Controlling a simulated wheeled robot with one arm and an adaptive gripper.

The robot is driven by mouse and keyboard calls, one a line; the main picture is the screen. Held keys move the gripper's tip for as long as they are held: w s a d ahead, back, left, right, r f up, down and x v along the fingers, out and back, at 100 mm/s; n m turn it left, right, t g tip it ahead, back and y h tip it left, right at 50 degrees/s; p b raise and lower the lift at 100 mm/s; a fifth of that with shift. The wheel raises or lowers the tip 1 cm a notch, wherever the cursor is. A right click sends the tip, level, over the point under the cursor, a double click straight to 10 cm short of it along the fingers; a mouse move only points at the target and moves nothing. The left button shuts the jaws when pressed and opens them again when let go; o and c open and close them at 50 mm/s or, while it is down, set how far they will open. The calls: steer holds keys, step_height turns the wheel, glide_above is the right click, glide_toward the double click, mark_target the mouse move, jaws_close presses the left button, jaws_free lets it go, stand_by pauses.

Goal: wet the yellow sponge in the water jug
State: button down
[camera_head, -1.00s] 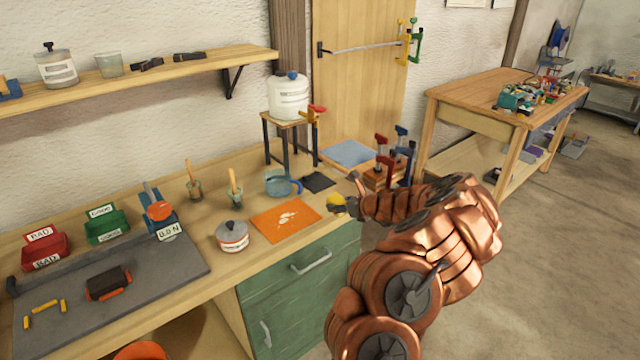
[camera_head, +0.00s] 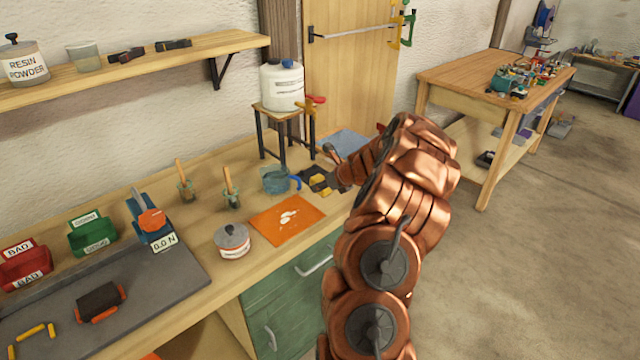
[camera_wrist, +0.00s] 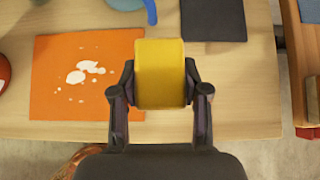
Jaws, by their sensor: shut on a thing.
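The yellow sponge (camera_wrist: 160,73) is held between the two fingers of my gripper (camera_wrist: 160,92) in the wrist view. In the head view the sponge (camera_head: 320,184) shows in front of a dark mat, with my gripper (camera_head: 332,180) partly hidden by my arm. The blue water jug (camera_head: 276,180), with a blue handle, stands on the bench to the left of the sponge. Only the jug's lower edge and handle (camera_wrist: 150,10) show at the top of the wrist view. The sponge is apart from the jug.
An orange mat (camera_head: 285,221) with white smears lies in front of the jug. The dark mat (camera_wrist: 212,20) lies right of the jug. A white container (camera_head: 282,86) stands on a small stand behind.

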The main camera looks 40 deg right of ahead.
steer(key=f+b, duration=0.3)
steer(key=shift+s+d+f, duration=0.25)
steer(key=shift+d+f, duration=0.05)
steer(key=shift+f+b, duration=0.85)
steer(key=shift+b, duration=0.15)
steer(key=shift+c, duration=2.4)
jaws_free()
steer(key=v, duration=1.2)
steer(key=shift+a, duration=0.1)
